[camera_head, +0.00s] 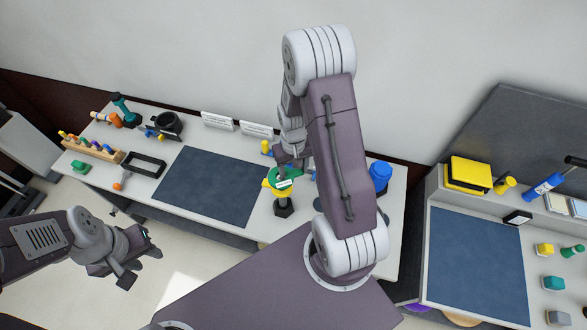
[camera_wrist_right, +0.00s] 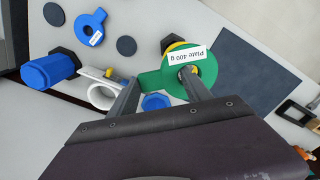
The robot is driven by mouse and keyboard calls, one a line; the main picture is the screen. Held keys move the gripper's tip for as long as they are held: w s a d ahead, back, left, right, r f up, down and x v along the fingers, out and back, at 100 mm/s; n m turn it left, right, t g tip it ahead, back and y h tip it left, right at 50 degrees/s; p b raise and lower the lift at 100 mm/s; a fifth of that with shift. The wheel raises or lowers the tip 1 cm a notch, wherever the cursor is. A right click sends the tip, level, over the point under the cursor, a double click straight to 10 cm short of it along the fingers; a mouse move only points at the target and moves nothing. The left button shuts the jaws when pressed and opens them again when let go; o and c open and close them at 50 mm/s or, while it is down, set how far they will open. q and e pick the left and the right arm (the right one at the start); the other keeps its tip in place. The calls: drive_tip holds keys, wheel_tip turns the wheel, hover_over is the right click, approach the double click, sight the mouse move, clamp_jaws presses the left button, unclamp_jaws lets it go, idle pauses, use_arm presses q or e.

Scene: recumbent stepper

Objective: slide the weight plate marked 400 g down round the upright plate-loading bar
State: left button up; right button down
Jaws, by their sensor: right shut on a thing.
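The green plate marked 400 g (camera_head: 291,173) is a ring with a side tab and a white label. It also shows in the right wrist view (camera_wrist_right: 209,69). My right gripper (camera_wrist_right: 160,78) is shut on the green plate and holds it over a black stand (camera_head: 283,208). A yellow piece (camera_head: 271,186) shows just under the green plate, above the stand. The plate-loading bar is mostly hidden by the plate and gripper, so I cannot tell whether the plate is around it. My left gripper (camera_head: 138,258) hangs empty in front of the table; its opening is unclear.
A dark mat (camera_head: 205,187) lies left of the stand. A second table with a blue mat (camera_head: 475,268) stands at the right.

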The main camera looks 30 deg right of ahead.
sight(293, 173)
drive_tip(key=shift+f, duration=0.3)
idle(0.6)
drive_tip(key=shift+c, duration=2)
unclamp_jaws()
drive_tip(key=shift+o, duration=0.4)
drive_tip(key=shift+o, duration=1.3)
wheel_tip(293, 173, up, 7)
drive_tip(key=p, duration=0.6)
drive_tip(key=shift+r, duration=0.15)
